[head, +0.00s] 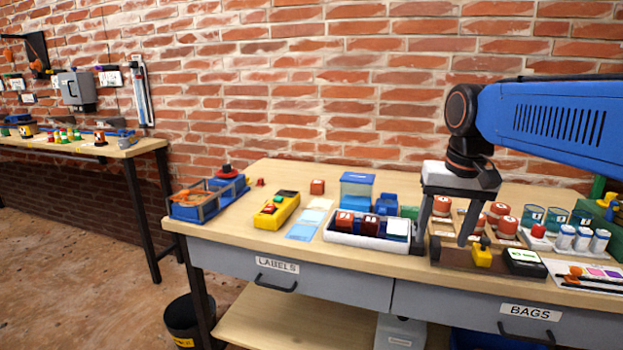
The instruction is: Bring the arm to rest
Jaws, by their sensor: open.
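My gripper (450,238) hangs from my blue arm at the right of the head view. The fingertips are over or close to the brown tray (455,259) at the front edge of the workbench (225,226). I cannot tell whether they touch it.
A white tray (340,238) of small boxes is left of my gripper. Red-topped jars (508,226) and white-capped bottles (582,238) crowd the right. A yellow device (276,211) and blue bin (205,201) stand left. A brick wall (300,90) rises behind.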

